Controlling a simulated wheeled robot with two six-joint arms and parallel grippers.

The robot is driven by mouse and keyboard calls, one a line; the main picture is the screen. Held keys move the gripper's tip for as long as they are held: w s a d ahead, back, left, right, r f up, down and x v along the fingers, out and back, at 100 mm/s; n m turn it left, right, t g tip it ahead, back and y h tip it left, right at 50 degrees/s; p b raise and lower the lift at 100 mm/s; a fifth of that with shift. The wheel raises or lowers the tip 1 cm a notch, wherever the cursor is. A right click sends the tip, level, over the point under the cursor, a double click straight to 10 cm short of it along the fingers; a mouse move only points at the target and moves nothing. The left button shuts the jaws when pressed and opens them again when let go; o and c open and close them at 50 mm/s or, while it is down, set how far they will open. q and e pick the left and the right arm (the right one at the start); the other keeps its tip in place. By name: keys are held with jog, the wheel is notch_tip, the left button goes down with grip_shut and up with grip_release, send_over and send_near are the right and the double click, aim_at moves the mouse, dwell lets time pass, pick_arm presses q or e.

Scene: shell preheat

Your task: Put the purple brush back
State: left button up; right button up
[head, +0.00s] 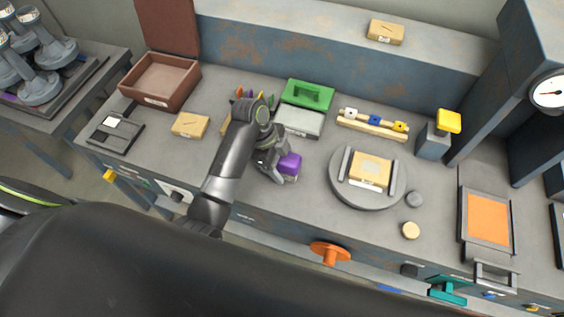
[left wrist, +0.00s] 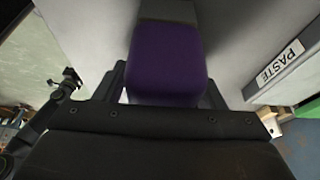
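The purple brush (head: 290,163) is a purple block with a grey part, near the middle of the bench in the head view. My left gripper (head: 276,166) is at it, and its hand partly hides it. In the left wrist view, the purple block (left wrist: 166,62) fills the space between the two fingers, which lie against its sides. My left gripper looks shut on it. Small coloured pieces, orange, purple and green, stand in a row (head: 240,93) behind my left wrist, and their holder is mostly hidden. My right gripper is not in view.
An open brown box (head: 160,82) stands at back left. Bare bench lies in front.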

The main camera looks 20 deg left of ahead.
pick_arm(q)
jog(key=v, duration=0.5)
jog(key=shift+r, duration=0.2)
jog(key=p+v, duration=0.3)
jog(key=v, duration=0.2)
jog(key=shift+d, duration=0.1)
jog(key=shift+p+v, duration=0.7)
jog(key=shift+v, duration=0.3)
